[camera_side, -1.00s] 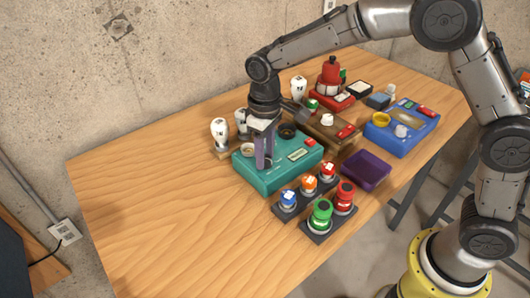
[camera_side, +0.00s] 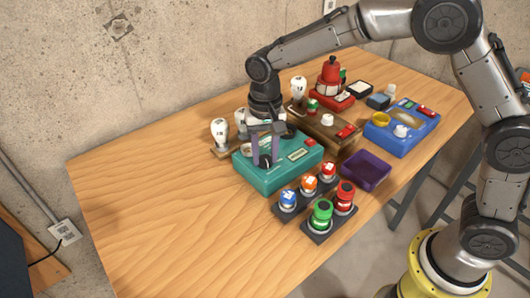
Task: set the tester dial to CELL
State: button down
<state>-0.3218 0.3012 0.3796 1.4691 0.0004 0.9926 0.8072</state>
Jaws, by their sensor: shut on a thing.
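A teal box (camera_side: 270,183), which looks like the tester, sits on the table with a small display (camera_side: 299,154), a red patch (camera_side: 310,142) and round sockets on top. A dark dial (camera_side: 265,163) is on its front left part. My gripper (camera_side: 265,160) points straight down there, with one purple finger on each side of the dial, shut on it. The dial's pointer and any CELL mark are too small to read.
Bulbs (camera_side: 220,131) stand behind the teal box. Colored cells (camera_side: 321,213) stand in dark racks in front. A brown box (camera_side: 335,133), a blue box (camera_side: 402,137) and a purple tray (camera_side: 366,170) are to the right. The table's left side is clear.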

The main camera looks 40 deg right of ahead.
aim_at(265, 158)
jog(key=shift+r+m, duration=0.2)
jog(key=shift+m, duration=0.2)
jog(key=c, duration=0.9)
grip_release()
jog(key=shift+o, duration=0.7)
jog(key=shift+f, duration=0.1)
notch_tip(265, 158, up, 14)
jog(key=shift+f, duration=0.1)
